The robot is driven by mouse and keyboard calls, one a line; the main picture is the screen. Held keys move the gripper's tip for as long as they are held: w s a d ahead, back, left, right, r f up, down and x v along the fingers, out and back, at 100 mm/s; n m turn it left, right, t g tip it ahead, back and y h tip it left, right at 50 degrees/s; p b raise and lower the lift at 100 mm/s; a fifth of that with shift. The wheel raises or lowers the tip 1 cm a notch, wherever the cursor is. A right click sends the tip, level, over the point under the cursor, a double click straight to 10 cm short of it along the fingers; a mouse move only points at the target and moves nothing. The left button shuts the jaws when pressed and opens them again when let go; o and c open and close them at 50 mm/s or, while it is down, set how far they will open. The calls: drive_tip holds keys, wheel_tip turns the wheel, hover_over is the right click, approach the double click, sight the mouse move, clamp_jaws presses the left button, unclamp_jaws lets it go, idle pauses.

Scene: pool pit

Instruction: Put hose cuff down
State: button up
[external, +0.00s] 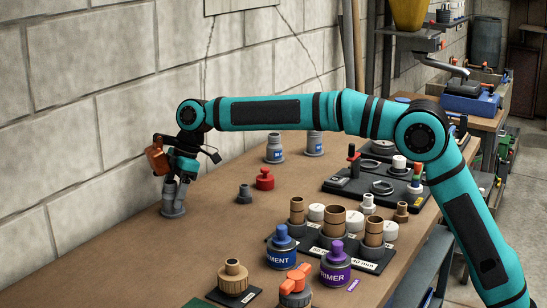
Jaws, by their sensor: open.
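A grey piece that looks like the hose cuff (172,211) stands on the brown bench at the left, close to the block wall. My gripper (175,187) points down right over it, with its fingertips at the piece's upper part. My gripper is open. The fingers hide part of the piece, and at this size I cannot tell whether they touch it. The piece's wide lower end appears to rest on the bench top.
Small dark grey (244,194) and red (264,179) fittings stand right of my gripper. Two grey fittings with blue labels stand near the wall, one here (274,150). Cement (281,248) and primer (336,264) cans stand in front. Bench around the piece is clear.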

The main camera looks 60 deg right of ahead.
drive_tip(key=v, duration=1)
drive_tip(key=shift+r, duration=0.2)
drive_tip(key=shift+s+d, duration=0.1)
drive_tip(key=s+d+r+m+t+h, duration=0.1)
drive_tip(key=s+d+r+m+t, duration=0.15)
drive_tip(key=s+d+r, duration=0.45)
drive_tip(key=s+d+r+m+t, duration=0.2)
drive_tip(key=s+r+t, duration=0.1)
drive_tip(key=s, duration=0.7)
drive_tip(key=s+d+r+m+t+h, duration=0.1)
drive_tip(key=s+d+r+m+t, duration=0.15)
drive_tip(key=s+d+r, duration=0.45)
drive_tip(key=s+d+f+m+t, duration=0.1)
drive_tip(key=s+f+m+t, duration=0.1)
drive_tip(key=s, duration=0.8)
drive_tip(key=s+d+f+m+t+h, duration=0.1)
drive_tip(key=s+d+f+t, duration=0.1)
drive_tip(key=s, duration=0.9)
drive_tip(key=s+d+f+m+t+h, duration=0.1)
drive_tip(key=s+d+f+m+t, duration=0.1)
drive_tip(key=s, duration=0.9)
drive_tip(key=shift+f+m+t, duration=0.3)
drive_tip(key=shift+t, duration=0.4)
